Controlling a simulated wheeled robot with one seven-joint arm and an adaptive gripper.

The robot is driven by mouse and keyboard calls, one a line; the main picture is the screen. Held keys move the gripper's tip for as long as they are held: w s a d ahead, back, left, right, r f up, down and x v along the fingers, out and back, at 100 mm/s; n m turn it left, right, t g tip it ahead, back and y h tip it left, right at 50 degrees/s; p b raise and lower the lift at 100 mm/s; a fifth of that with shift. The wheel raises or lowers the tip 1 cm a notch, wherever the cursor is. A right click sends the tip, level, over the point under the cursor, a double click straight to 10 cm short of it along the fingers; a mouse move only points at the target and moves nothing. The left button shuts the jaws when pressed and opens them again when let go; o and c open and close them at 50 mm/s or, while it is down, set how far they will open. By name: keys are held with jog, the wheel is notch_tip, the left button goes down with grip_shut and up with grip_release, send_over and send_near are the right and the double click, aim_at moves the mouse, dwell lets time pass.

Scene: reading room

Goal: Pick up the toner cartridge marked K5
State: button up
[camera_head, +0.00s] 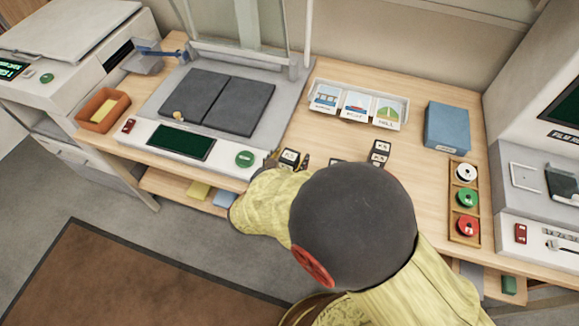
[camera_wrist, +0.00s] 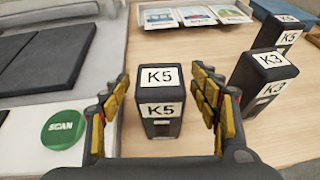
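A black toner cartridge with white K5 labels (camera_wrist: 160,128) stands upright on the wooden desk, between the yellow-padded fingers of my gripper (camera_wrist: 162,92). The fingers are open, with a narrow gap showing on each side of the cartridge. In the head view the same cartridge (camera_head: 290,158) shows at my gripper (camera_head: 289,163), right of the green SCAN button. A cartridge marked K3 (camera_wrist: 262,82) stands to the right in the wrist view. Behind it is another cartridge marked K5 (camera_wrist: 278,36). My arm hides part of the desk in the head view.
The scanner (camera_head: 215,168) with its dark pads and SCAN button (camera_head: 244,158) lies close on the left. A picture-card rack (camera_head: 398,102) stands behind. A blue box (camera_head: 446,127) and a wooden tray of coloured spools (camera_head: 455,185) are to the right.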

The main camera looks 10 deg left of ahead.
jog(key=shift+c, duration=1.2)
jog(key=c, duration=1.3)
